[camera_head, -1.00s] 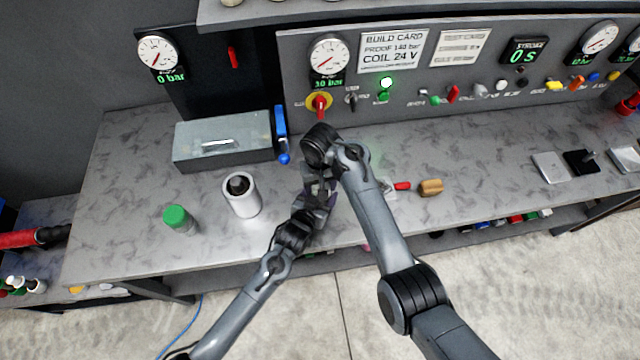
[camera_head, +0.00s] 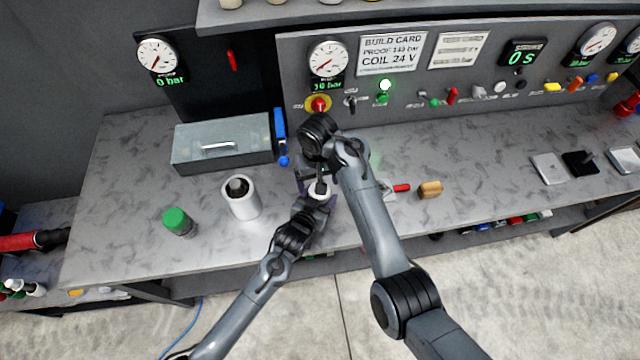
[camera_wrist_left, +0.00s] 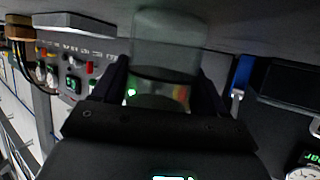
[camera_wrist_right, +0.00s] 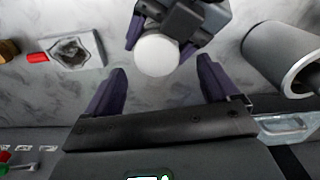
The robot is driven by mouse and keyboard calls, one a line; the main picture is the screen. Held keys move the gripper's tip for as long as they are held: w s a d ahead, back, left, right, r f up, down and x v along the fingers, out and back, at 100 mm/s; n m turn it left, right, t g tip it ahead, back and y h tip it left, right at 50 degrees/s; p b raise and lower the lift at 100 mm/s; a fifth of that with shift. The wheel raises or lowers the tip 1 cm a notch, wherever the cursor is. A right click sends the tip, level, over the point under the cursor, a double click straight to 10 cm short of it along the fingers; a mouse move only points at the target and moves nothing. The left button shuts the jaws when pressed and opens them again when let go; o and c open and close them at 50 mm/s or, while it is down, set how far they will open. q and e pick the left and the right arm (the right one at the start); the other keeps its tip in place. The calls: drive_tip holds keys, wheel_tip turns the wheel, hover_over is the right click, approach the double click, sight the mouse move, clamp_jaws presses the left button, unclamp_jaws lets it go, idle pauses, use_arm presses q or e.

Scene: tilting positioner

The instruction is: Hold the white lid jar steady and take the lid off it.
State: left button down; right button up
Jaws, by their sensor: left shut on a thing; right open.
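The white lid jar is between the fingers of my left gripper (camera_head: 319,197). Its round white lid (camera_wrist_right: 157,55) is on top and also shows in the head view (camera_head: 318,192). In the left wrist view, the jar's clear body (camera_wrist_left: 165,55) sits between the left fingers, which are shut on it. My right gripper (camera_wrist_right: 162,84) is open and empty. Its two fingers stand apart on either side of the lid's line, and the lid lies just beyond the fingertips. My right arm partly hides the jar in the head view.
A green-lidded jar (camera_head: 178,222) and a white cylinder with a dark opening (camera_head: 241,198) stand to the left. A small tray with a red-handled item (camera_head: 400,188) and a tan block (camera_head: 430,189) lie to the right.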

drive_tip(key=shift+d+r, duration=0.1)
drive_tip(key=shift+r, duration=0.3)
drive_tip(key=shift+c, duration=0.3)
drive_tip(key=shift+r+m, duration=0.3)
drive_tip(key=shift+m, duration=0.3)
drive_tip(key=m, duration=0.1)
drive_tip(key=r+m, duration=0.1)
drive_tip(key=shift+w+r+m, duration=0.1)
drive_tip(key=shift+r+m, duration=0.45)
drive_tip(key=shift+m, duration=0.55)
drive_tip(key=shift+f, duration=3.8)
drive_tip(key=c, duration=1.1)
drive_tip(key=n, duration=0.3)
